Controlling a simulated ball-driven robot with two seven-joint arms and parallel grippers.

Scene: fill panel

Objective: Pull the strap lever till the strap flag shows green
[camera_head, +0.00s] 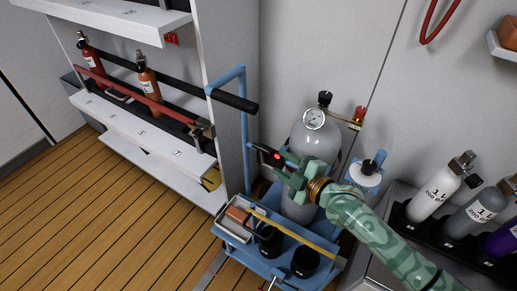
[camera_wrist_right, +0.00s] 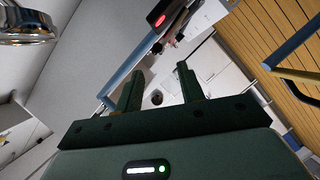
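The strap's black housing (camera_head: 263,152) sits beside the grey gas cylinder (camera_head: 318,145) on the blue cart, and its strap flag (camera_head: 277,156) shows red. My right gripper (camera_head: 284,165) is at the cylinder's front left, just beside the flag. In the right wrist view the gripper (camera_wrist_right: 158,72) is open, with nothing between its fingers. The black housing with the red flag (camera_wrist_right: 160,20) shows beyond the fingertips there, next to a blue-grey bar (camera_wrist_right: 128,72). I cannot make out the lever clearly; the gripper may cover part of it. My left gripper is out of view.
The cart's blue post (camera_head: 245,135) and black handle (camera_head: 233,100) rise left of the gripper. A tray with an orange block (camera_head: 238,214) is on the cart's front. More bottles (camera_head: 435,195) stand right. Wooden floor lies front left.

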